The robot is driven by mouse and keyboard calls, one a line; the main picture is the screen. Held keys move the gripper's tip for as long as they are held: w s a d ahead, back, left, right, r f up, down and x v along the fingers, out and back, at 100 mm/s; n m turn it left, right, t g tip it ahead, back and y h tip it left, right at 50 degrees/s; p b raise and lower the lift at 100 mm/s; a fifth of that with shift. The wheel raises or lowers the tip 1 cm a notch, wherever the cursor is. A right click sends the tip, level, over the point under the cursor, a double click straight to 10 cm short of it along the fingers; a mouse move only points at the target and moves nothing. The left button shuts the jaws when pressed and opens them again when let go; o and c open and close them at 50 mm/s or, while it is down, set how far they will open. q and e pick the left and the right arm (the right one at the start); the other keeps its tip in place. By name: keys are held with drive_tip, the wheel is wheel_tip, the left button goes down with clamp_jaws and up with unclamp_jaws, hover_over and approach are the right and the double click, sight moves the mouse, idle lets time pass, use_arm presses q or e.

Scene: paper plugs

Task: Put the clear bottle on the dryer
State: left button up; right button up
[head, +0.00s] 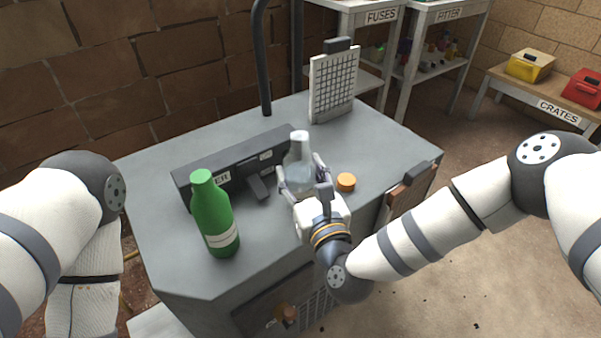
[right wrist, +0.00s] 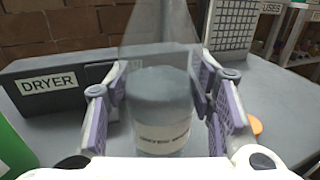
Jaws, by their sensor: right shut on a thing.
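The clear bottle (head: 299,150) stands upright between the fingers of my right gripper (head: 305,185), which is shut on it. In the right wrist view the bottle (right wrist: 160,105), with a white label low on its body, fills the space between the purple-padded fingers (right wrist: 160,110). I cannot tell whether its base touches the worktop. The dryer (head: 228,158) is a long, low dark unit on the grey worktop, just left of and behind the bottle. Its DRYER label shows in the right wrist view (right wrist: 50,82). My left gripper is out of view.
A green bottle (head: 212,215) stands on the worktop (head: 180,265) in front of the dryer. An orange cap-like disc (head: 346,182) lies right of my right gripper. A gridded white panel (head: 333,85) and a dark curved post (head: 262,60) stand at the back.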

drive_tip(key=shift+f, duration=0.3)
drive_tip(key=o, duration=1.2)
drive_tip(key=shift+r, duration=0.1)
drive_tip(key=shift+r, duration=0.15)
